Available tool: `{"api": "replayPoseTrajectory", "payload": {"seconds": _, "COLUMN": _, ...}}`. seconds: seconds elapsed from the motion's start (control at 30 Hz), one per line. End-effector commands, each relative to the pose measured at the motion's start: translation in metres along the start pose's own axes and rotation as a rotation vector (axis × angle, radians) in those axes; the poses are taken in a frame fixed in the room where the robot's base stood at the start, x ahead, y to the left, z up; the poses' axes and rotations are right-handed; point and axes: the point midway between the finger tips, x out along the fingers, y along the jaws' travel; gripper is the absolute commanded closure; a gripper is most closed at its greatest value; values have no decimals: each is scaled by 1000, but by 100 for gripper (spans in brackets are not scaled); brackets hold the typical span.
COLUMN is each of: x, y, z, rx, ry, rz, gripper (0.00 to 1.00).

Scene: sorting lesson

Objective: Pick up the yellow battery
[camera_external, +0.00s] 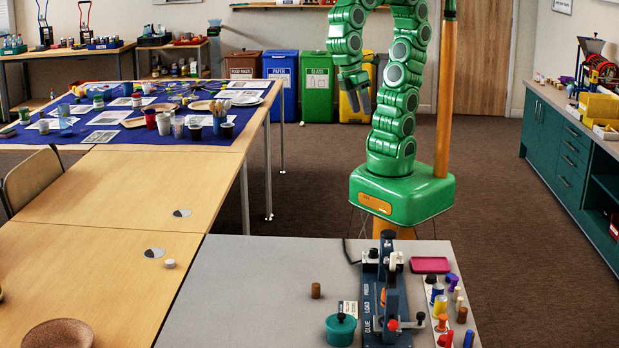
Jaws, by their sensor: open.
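My green arm stands on its base behind the grey table, and its gripper (360,104) hangs to the left of the arm, in front of the bins. It is open, with nothing seen between the fingers, and is well away from the tabletop. A yellow-orange cylinder (440,305) stands among several small coloured cylinders at the right edge of the grey table (250,290). It may be the yellow battery, but it is too small to tell.
A blue press (388,290) stands mid-table, with a teal pot (341,329) and brown cylinder (316,291) to its left and a pink tray (430,265) behind right. Wooden tables (110,190) adjoin on the left. Teal cabinets (560,140) line the right; carpet between is clear.

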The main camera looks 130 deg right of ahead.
Motion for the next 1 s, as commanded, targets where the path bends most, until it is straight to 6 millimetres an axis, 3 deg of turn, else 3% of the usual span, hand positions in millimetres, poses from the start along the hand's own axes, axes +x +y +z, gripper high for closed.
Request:
{"api": "replayPoseTrajectory", "payload": {"seconds": 0.5, "x": -16, "y": -114, "z": -69, "rx": 162, "ry": -161, "rz": -186, "gripper": 53}}
{"api": "replayPoseTrajectory", "payload": {"seconds": 1.0, "x": -20, "y": -224, "z": -127, "rx": 330, "ry": -372, "rz": -317, "gripper": 53}}
